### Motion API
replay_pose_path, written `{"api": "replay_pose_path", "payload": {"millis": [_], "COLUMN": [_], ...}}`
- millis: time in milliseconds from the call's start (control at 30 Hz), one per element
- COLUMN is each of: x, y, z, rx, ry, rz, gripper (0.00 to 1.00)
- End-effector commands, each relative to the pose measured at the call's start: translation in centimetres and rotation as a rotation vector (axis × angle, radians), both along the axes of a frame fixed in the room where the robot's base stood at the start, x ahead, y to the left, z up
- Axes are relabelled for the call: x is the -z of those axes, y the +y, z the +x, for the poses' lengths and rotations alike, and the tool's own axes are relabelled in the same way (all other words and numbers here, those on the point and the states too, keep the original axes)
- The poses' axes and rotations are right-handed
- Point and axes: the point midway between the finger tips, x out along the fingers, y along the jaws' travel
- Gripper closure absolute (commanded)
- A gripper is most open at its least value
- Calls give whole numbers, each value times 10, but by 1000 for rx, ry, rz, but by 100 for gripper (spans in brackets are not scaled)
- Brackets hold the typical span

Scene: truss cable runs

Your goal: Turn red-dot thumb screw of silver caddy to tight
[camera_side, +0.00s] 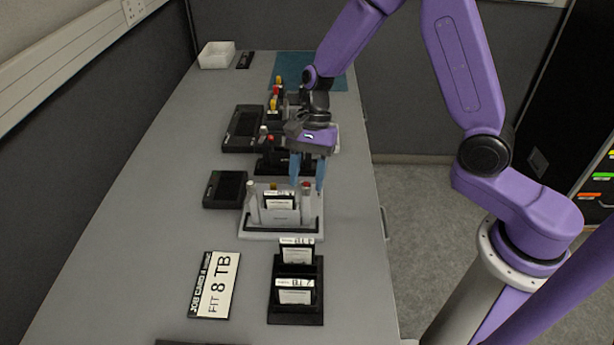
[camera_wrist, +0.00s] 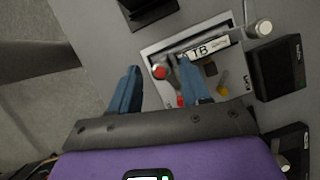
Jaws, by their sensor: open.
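The silver caddy (camera_side: 282,232) sits on the grey bench, with a labelled drive (camera_side: 279,201) standing in it. Its red-dot thumb screw (camera_side: 306,194) stands upright at the caddy's right end; the red top also shows in the wrist view (camera_wrist: 160,72). A pale-topped thumb screw (camera_side: 252,198) stands at the other end. My gripper (camera_side: 307,187) is open and points down, its blue fingertips at either side of the red top. In the wrist view, the red top lies between the fingertips of my gripper (camera_wrist: 158,70), with gaps showing. I cannot tell how far down the fingers reach.
A black rack (camera_side: 297,318) with labelled drives stands in front, beside an "8 TB" card (camera_side: 213,285). A small black box (camera_side: 225,189) lies left of the caddy. A dark caddy (camera_side: 270,163) with screws stands close behind.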

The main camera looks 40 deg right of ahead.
Motion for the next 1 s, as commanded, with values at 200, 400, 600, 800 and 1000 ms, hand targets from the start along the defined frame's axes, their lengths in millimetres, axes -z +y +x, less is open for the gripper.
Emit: {"api": "replay_pose_path", "payload": {"millis": [200,400,600,800,1000], "x": [6,5,5,5,5], "y": [2,2,2,2,3], "z": [-1,-1,-1,-1,0], "rx": [0,0,0,-14,-85], "ry": [-1,-1,-1,0,-1], "rz": [-1,-1,-1,0,0], "gripper": [53,63,100,100,100]}}
